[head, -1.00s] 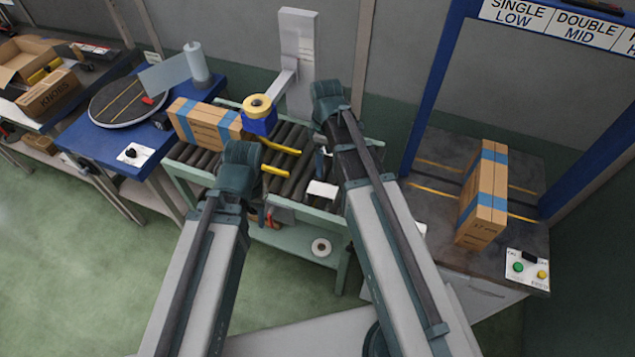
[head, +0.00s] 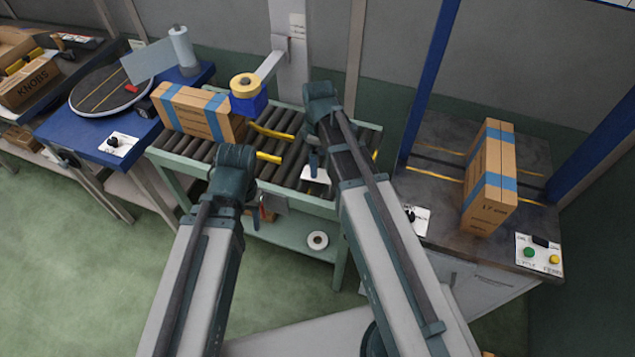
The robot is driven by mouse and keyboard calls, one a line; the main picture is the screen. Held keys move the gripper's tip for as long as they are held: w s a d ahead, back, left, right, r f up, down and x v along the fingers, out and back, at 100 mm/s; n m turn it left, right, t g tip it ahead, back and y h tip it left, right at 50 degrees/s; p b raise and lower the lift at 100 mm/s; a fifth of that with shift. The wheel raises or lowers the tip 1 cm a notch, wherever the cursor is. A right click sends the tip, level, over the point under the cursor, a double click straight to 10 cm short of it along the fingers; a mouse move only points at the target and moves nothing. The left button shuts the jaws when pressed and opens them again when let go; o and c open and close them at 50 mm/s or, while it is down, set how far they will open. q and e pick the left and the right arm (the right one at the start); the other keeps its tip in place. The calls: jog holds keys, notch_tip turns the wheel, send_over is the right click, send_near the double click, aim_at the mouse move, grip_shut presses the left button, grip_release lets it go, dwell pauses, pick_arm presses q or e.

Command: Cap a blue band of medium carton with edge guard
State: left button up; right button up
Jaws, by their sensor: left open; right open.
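A brown carton (head: 490,200) with blue bands stands upright on the dark table at right. Another carton (head: 186,120) with blue bands lies on the roller conveyor (head: 215,163). I cannot tell which is the medium one, and I cannot make out an edge guard for certain. My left gripper (head: 236,163) is over the near side of the conveyor, right of and nearer than the conveyor carton. My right gripper (head: 320,100) is over the conveyor's right part, well left of the table carton. Both are open, with no held object visible; their fingertips are largely hidden.
A yellow tape roll on a blue holder (head: 247,92) hangs beside the conveyor carton. A blue table (head: 95,140) with a turntable (head: 110,95) is at left. Blue posts (head: 432,75) frame the right table (head: 440,160). A button panel (head: 540,255) sits at its front corner.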

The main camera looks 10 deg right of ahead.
jog(key=shift+f, duration=0.1)
jog(key=f+b, duration=0.5)
jog(key=shift+s+a+f, duration=0.15)
jog(key=shift+s+a, duration=0.05)
jog(key=c, duration=1.4)
